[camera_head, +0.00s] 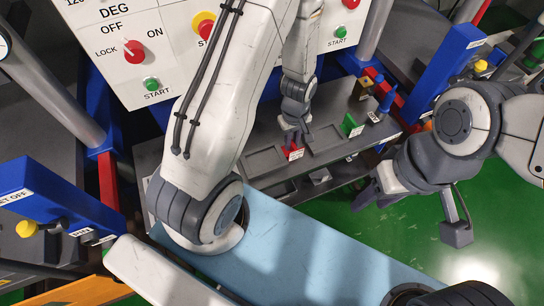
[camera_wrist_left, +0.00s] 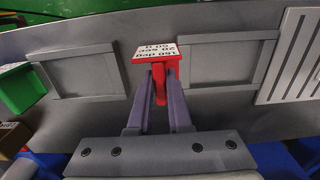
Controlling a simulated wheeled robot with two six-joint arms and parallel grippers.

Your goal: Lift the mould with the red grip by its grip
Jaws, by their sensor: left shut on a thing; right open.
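The red grip (camera_head: 292,154) with a white label plate stands at the grey bench, below my left gripper (camera_head: 293,136). In the left wrist view the red grip (camera_wrist_left: 160,84) sits between the two fingers of my left gripper (camera_wrist_left: 160,88), which is shut on it. Its label plate (camera_wrist_left: 156,53) faces up, with printed text. The mould body under the grip is hidden, so I cannot tell whether it is clear of the bench. My right gripper (camera_head: 372,191) is open and empty, over the green floor, right of the bench.
A green block (camera_head: 352,125) stands on the bench (camera_head: 330,122) to the right. Shallow rectangular recesses (camera_wrist_left: 226,60) flank the grip, with a slotted plate (camera_wrist_left: 294,58) beyond. A control panel (camera_head: 130,45) rises behind. A light-blue surface (camera_head: 300,250) lies in front.

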